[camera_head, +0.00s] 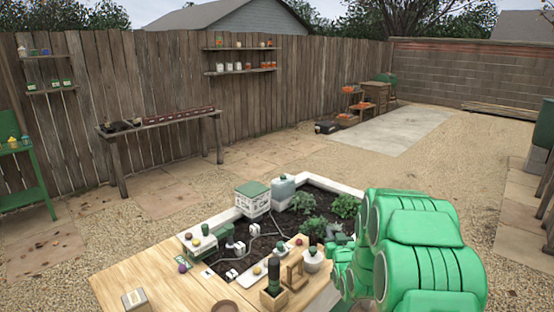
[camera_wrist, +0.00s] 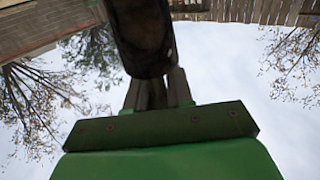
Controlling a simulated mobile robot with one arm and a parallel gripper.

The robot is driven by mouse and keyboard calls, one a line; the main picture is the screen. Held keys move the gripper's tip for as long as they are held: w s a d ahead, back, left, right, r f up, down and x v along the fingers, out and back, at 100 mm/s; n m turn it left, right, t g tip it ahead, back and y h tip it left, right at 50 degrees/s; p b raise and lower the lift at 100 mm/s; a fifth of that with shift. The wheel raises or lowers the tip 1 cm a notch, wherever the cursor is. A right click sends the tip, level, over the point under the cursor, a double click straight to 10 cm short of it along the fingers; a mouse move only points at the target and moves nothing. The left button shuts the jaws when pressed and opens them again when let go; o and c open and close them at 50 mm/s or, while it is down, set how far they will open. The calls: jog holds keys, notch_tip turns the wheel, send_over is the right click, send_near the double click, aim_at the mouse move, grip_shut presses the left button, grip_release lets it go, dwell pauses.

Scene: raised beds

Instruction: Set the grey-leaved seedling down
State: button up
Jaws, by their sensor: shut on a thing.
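My gripper (camera_wrist: 158,92) shows in the wrist view with its grey fingers shut on a dark brown, rounded, pot-like thing (camera_wrist: 143,35). That thing reaches up out of the picture. No grey leaves show on it, so I cannot tell for sure that it is the seedling. Sky, branches and fence tops lie behind it. In the head view my green arm reaches over the right side of the raised bed (camera_head: 325,180), and the fingertips and held thing cannot be made out. Green leafy plants (camera_head: 308,228) grow in the bed's dark soil.
A white box with a green lid (camera_head: 252,200) and a pale container (camera_head: 283,190) stand at the bed's back. A long bench (camera_head: 160,121) stands by the fence.

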jog(key=shift+s+a, duration=0.1)
jog(key=shift+s, duration=0.65)
jog(key=shift+s+a, duration=0.1)
jog(key=shift+a, duration=0.25)
jog(key=a, duration=0.6)
jog(key=shift+a+r, duration=0.1)
notch_tip(320, 180, up, 12)
jog(key=s+a+n+g+y, duration=0.1)
jog(key=s+a+n+y, duration=0.25)
jog(key=a, duration=1.85)
jog(key=s+a+n+g+y, duration=0.1)
jog(key=s+a+n+y, duration=0.2)
jog(key=a, duration=1.8)
notch_tip(320, 180, down, 19)
jog(key=m+y, duration=0.1)
